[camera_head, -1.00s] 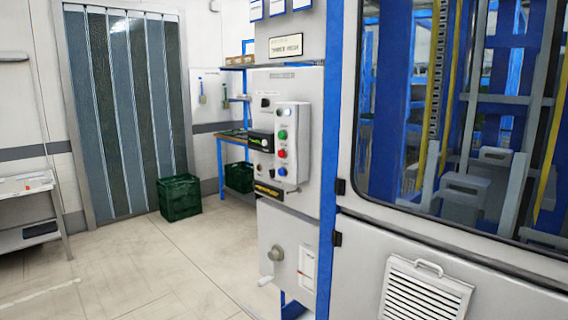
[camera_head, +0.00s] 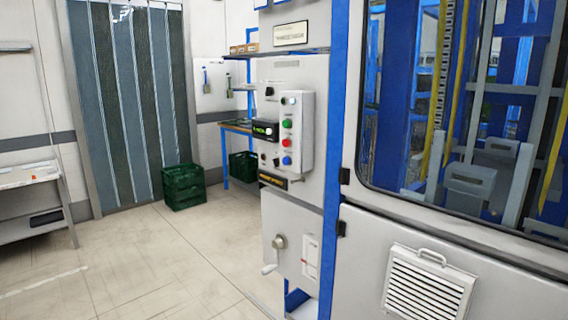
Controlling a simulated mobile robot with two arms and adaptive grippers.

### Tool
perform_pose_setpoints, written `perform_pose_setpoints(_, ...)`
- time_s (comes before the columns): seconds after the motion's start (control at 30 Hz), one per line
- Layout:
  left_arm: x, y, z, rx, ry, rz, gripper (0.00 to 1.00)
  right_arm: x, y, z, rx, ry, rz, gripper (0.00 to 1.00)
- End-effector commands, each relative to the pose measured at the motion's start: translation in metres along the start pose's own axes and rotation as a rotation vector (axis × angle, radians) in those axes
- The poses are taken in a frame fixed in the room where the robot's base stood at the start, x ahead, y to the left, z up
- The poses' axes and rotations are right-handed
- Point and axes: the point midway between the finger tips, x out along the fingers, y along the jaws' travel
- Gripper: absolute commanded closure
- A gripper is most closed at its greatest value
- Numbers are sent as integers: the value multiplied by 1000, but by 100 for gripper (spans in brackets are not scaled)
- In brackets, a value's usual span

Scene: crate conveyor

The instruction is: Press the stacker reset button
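A grey control box (camera_head: 297,133) is mounted on the white side panel of the stacker cabinet, at the middle of the head view. On its face, from top to bottom, are a white button (camera_head: 291,100), a green button (camera_head: 287,123), a red button (camera_head: 286,142) and a blue button (camera_head: 287,160). The labels beside them are too small to read, so I cannot tell which one is the reset. A black display with green characters (camera_head: 265,130) sits just left of the box. Neither of my grippers is in view.
A crank handle (camera_head: 279,242) sits on the lower panel. The stacker's glass window (camera_head: 470,120) and vent (camera_head: 428,284) are on the right. The floor (camera_head: 150,255) at left is clear.

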Motion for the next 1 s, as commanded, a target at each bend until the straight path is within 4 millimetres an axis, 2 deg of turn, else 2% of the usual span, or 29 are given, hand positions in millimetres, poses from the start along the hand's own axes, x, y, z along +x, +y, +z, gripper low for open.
perform_pose_setpoints(0.07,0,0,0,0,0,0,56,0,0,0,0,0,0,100)
perform_pose_setpoints(0.73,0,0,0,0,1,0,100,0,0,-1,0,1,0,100)
perform_pose_setpoints(1.0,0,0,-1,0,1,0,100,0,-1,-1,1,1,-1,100)
